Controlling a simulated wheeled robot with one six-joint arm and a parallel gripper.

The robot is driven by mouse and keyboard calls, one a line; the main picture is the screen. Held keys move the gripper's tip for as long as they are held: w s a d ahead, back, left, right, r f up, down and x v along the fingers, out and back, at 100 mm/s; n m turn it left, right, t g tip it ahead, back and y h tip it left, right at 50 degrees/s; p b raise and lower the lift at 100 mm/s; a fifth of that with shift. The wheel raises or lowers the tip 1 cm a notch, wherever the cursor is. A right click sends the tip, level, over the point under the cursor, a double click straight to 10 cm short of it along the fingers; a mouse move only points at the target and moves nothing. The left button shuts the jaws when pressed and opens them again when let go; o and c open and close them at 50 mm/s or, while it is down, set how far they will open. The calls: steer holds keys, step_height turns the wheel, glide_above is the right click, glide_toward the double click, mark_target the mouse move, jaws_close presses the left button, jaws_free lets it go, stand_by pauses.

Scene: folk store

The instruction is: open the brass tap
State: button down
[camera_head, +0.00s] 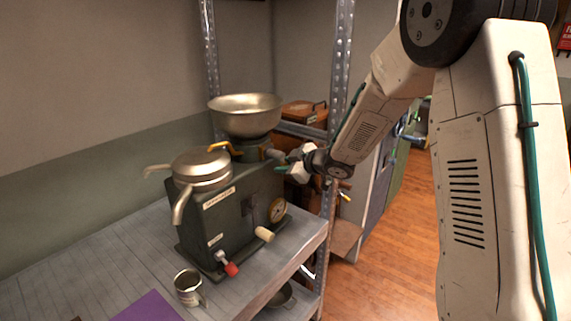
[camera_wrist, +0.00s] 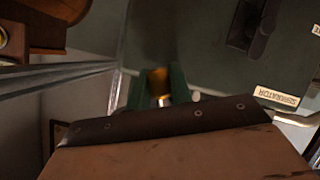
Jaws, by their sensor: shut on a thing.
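The dark green separator (camera_head: 225,225) stands on the shelf top in the head view, with a wide metal bowl (camera_head: 245,115) above it. My gripper (camera_head: 284,164) is at the upper right side of the machine, just below bowl height. In the wrist view the green fingers of my gripper (camera_wrist: 161,88) are closed around the brass tap (camera_wrist: 160,82), and its small brass end shows between them. The rest of the tap is hidden by the fingers and the wrist. Part of the machine's green body and its label show behind.
A lidded metal pan (camera_head: 202,168) with spouts sits on the machine. A cream crank handle (camera_head: 264,234), a gauge (camera_head: 277,210) and a red knob (camera_head: 231,269) stick out in front. A metal mug (camera_head: 188,288) stands near the front edge. A perforated metal post (camera_head: 341,65) rises close behind my gripper.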

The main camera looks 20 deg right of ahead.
steer(key=shift+s+a+f+m+y, duration=0.1)
steer(key=shift+a+m+y, duration=0.05)
steer(key=shift+m+y, duration=0.15)
stand_by(0.4)
steer(key=c, duration=1.3)
jaws_free()
steer(key=shift+o, duration=0.2)
steer(key=v, duration=0.7)
steer(key=shift+s+r, duration=0.25)
